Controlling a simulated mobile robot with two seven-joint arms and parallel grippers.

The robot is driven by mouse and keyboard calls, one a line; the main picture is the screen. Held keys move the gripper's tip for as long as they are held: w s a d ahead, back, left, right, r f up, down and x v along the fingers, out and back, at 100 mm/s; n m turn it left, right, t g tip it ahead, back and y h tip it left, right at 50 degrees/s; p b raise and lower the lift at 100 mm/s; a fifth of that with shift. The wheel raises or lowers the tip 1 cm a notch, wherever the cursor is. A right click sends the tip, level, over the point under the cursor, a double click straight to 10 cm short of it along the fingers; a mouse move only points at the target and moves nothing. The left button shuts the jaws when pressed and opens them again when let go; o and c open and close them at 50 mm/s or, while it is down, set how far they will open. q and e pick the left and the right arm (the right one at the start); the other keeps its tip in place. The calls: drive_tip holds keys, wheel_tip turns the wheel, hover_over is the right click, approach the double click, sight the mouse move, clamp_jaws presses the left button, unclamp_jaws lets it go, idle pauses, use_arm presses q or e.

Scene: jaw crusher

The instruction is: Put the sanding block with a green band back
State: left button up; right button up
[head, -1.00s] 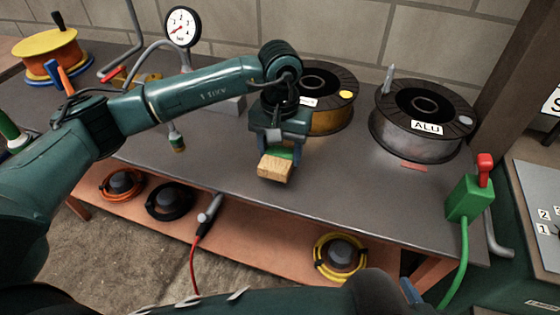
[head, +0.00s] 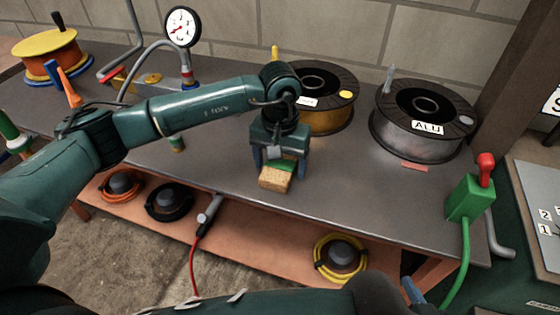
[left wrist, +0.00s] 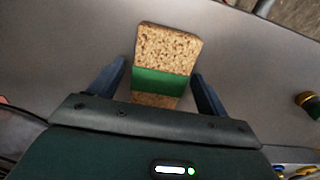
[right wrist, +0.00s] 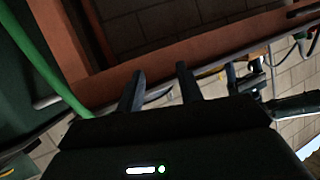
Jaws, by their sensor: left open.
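The sanding block (head: 276,178) is cork-coloured with a green band and sits on the grey bench top near its front edge. In the left wrist view the block (left wrist: 167,50) lies between the two fingers, with a gap on each side. My left gripper (head: 280,167) is over the block, fingers spread on either side of it and apparently not touching it. My right gripper shows in the right wrist view (right wrist: 160,70), open and empty, near the brown bench frame.
Two wire spools, one yellowish (head: 330,119) and one labelled ALU (head: 410,145), stand behind on the right. A green box with a red lever (head: 468,197) is at the right edge. Coiled cables (head: 341,257) lie on the lower shelf. Bench top right of the block is clear.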

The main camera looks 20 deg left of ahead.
sight(280, 165)
use_arm(q)
drive_tip(key=shift+r, duration=0.1)
drive_tip(key=shift+r, duration=0.3)
wheel_tip(280, 165, up, 12)
drive_tip(key=shift+f, duration=0.25)
use_arm(e)
drive_tip(key=shift+f, duration=0.15)
